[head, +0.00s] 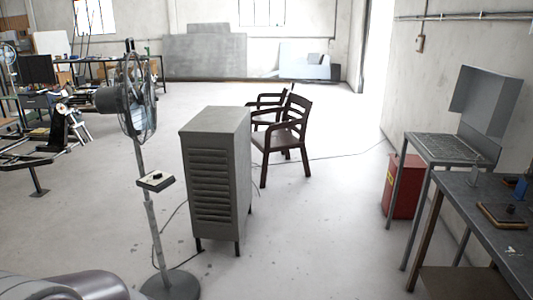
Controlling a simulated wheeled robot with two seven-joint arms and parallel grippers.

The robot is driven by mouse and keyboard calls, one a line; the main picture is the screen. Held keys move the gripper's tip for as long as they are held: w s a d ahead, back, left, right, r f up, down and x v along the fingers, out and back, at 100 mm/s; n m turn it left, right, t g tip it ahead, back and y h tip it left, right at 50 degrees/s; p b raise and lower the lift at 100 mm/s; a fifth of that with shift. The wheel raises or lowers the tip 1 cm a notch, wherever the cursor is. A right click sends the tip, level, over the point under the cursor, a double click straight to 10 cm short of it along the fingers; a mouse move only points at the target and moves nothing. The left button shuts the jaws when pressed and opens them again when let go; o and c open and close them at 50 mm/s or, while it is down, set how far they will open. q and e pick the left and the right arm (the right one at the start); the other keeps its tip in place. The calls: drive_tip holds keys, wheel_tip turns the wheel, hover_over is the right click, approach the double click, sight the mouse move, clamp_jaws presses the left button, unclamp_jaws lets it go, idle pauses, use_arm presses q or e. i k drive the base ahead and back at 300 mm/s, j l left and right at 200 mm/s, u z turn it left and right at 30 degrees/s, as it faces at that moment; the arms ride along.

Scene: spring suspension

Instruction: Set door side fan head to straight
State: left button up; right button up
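A grey standing fan stands at the left of the head view, on a round base (170,285) and a thin pole (150,215). Its fan head (138,98) has a wire cage seen nearly edge-on. The motor housing (108,100) is to the left of the cage, so the head faces mostly to the right. A small control box (155,181) sits on the pole below the head. A second fan (9,57) is partly cut off at the far left edge. Neither of my grippers is in view.
A grey louvred cabinet (215,170) stands right of the fan. Dark wooden chairs (285,132) are behind it. A bright doorway (378,45) is at the back right. A red box (404,185) and a workbench (485,215) line the right. The middle-right floor is clear; a cable crosses it.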

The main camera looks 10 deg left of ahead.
sight(109, 100)
drive_tip(key=i+u, duration=0.2)
drive_tip(key=i, duration=0.65)
drive_tip(key=i+l+u, duration=0.15)
drive_tip(key=i, duration=0.75)
